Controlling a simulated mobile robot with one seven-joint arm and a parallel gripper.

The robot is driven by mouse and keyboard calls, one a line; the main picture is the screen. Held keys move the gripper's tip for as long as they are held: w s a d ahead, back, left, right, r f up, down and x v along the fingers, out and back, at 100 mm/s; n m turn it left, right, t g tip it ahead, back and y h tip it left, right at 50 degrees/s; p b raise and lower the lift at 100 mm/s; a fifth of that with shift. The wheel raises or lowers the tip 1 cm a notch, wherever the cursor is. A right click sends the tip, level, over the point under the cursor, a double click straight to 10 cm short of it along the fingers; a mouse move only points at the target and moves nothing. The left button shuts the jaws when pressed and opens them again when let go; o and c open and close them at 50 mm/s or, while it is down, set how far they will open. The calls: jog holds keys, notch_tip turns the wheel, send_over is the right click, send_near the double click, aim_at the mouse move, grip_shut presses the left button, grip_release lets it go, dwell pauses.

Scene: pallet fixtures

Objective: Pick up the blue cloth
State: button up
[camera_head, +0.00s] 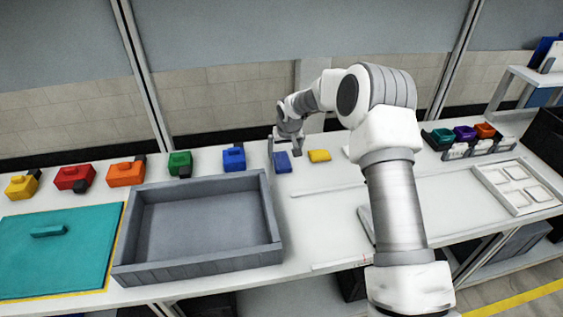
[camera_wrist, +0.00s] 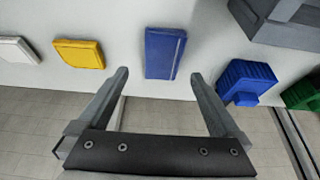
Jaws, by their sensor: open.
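The blue cloth (camera_head: 282,162) is a flat folded rectangle lying on the white table, just in front of my gripper (camera_head: 284,149) in the head view. In the wrist view the blue cloth (camera_wrist: 164,50) lies ahead of and between the two fingertips. My gripper (camera_wrist: 160,76) is open with nothing between its fingers. The fingers seem to be above the table and not touching the cloth.
A yellow cloth (camera_head: 319,156) lies to the right of the blue one. A blue block-like item (camera_head: 234,159) stands to its left. A grey open tray (camera_head: 200,258) is at the front left. A white tray (camera_head: 517,187) lies far right.

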aim_at(282, 160)
jog(key=shift+p+x, duration=0.35)
jog(key=shift+x, duration=2.65)
jog(key=shift+a, duration=0.2)
jog(key=shift+f+b, duration=0.25)
jog(key=shift+b, duration=0.25)
jog(key=c, duration=1.4)
jog(key=shift+r, duration=0.2)
jog(key=shift+r+p, duration=0.35)
jog(key=shift+p, duration=0.2)
notch_tip(282, 160, up, 3)
jog(key=shift+r+b, duration=0.15)
jog(key=shift+b, duration=0.2)
jog(key=s+d+r, duration=0.1)
jog(key=d+r, duration=0.1)
jog(key=d, duration=0.1)
jog(key=s+d+r, duration=0.1)
jog(key=d+r, duration=0.1)
jog(key=d, duration=0.2)
jog(key=s+d+r, duration=0.2)
jog(key=d+r, duration=0.1)
jog(key=d, duration=0.1)
jog(key=shift+r+b, duration=0.1)
jog(key=shift+b, duration=0.3)
